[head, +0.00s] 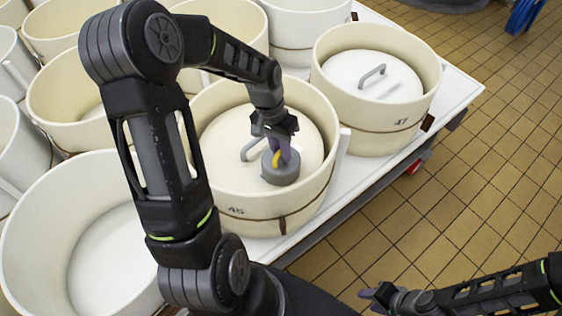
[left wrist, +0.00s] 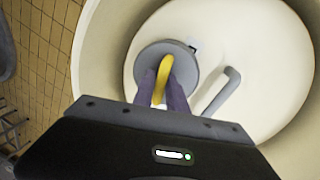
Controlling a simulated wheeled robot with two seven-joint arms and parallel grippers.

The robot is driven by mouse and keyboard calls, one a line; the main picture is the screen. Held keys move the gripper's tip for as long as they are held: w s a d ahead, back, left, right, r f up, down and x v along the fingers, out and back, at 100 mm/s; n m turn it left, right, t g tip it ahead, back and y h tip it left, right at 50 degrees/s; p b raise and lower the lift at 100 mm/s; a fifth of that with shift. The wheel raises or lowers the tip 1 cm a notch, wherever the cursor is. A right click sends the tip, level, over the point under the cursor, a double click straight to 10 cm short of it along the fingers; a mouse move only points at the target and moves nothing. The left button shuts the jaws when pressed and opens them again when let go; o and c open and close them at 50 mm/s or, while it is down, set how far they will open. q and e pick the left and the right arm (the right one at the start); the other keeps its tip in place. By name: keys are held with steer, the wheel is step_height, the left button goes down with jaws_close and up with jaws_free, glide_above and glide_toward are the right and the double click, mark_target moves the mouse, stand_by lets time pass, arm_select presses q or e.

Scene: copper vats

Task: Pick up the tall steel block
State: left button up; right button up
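I see no plainly tall block. A squat round grey metal weight (head: 281,169) with a yellow ring handle (head: 276,158) is over the white lid (head: 304,131) inside the cream vat marked 45. I cannot tell whether it touches the lid. In the left wrist view the weight (left wrist: 180,53) shows from above. My left gripper (head: 284,148) points down at it, its purple fingers (left wrist: 163,88) close on either side of the yellow ring (left wrist: 164,72), apparently shut on it. My right gripper (head: 372,294) is low at the right, away from the vats; its finger gap is unclear.
The lid's bar handle (left wrist: 221,92) stands beside the weight, and the vat wall (head: 240,206) rings both. A lidded vat marked 47 (head: 368,123) is behind right; open vats crowd the left. The white table edge (head: 462,90) borders clear tiled floor (head: 480,180).

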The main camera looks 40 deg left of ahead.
arm_select(q)
steer(key=shift+c, duration=0.5)
jaws_close()
steer(key=shift+w+r, duration=0.1)
steer(key=shift+r, duration=0.05)
stand_by(0.7)
